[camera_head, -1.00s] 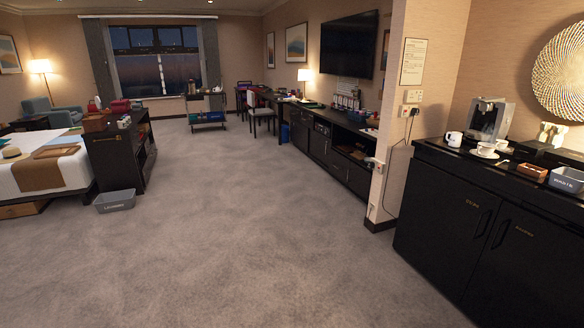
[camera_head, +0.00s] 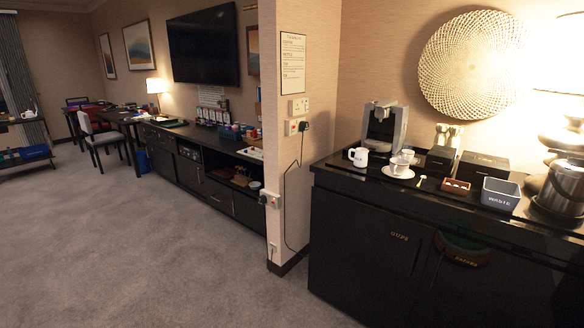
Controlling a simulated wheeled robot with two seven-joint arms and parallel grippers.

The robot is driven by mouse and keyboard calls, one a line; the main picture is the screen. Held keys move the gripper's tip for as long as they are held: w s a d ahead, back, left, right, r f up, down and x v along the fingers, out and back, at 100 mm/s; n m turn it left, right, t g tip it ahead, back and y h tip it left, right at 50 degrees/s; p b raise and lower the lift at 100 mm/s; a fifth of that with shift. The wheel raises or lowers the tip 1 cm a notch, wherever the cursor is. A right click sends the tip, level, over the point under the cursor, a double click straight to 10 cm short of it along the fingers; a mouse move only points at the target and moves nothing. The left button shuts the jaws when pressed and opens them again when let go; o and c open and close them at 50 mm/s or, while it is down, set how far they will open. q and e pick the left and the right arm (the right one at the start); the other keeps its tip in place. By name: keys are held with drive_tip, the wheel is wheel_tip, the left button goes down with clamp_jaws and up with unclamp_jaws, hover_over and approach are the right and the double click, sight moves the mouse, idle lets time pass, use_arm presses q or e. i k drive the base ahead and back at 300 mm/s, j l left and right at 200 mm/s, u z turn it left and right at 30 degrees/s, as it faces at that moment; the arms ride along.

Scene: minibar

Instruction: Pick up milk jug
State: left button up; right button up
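A small white jug (camera_head: 358,157) with dark lettering stands upright at the left end of the black minibar counter (camera_head: 333,164). It is just in front of the silver coffee machine (camera_head: 384,127). The lettering is too small to read for certain. A white cup (camera_head: 401,160) on a saucer (camera_head: 397,173) stands to the right of the jug. Neither of my grippers is in view.
A spoon, a brown wooden box (camera_head: 456,187), a grey waste bin (camera_head: 500,194) and a metal urn (camera_head: 559,190) stand further right on the counter. A wall edge (camera_head: 293,180) with sockets borders its left. Carpet (camera_head: 150,255) to the left is clear.

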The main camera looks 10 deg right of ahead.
sight(360, 159)
drive_tip(key=i+z, duration=0.15)
drive_tip(key=i, duration=0.4)
drive_tip(key=i+j+z, duration=0.15)
drive_tip(key=i, duration=0.4)
drive_tip(key=i+j+z, duration=0.2)
drive_tip(key=i, duration=0.4)
